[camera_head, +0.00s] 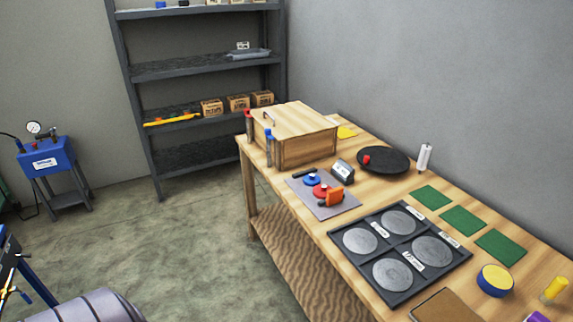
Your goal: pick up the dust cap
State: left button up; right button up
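I cannot tell for sure which thing is the dust cap. A small red piece (366,160) lies on a round black dish (390,162) at the back of the wooden table. A round blue piece (311,180) and a round red piece (319,192) lie on a grey mat (335,207), with an orange part (334,198) beside them. Neither of my grippers shows in this view.
The wooden table (385,190) also bears a wooden box (306,145), a dark tray with round grey discs (407,207), green mats (462,220), a round tin (495,281) and a white bottle (424,158). A shelf rack (175,70) stands behind.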

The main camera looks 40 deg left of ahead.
aim_at(320, 192)
jog(key=i+j+u, duration=0.35)
jog(key=j, duration=0.3)
jog(key=i+j+u, duration=0.4)
jog(key=i+j, duration=0.1)
jog(key=j, duration=0.1)
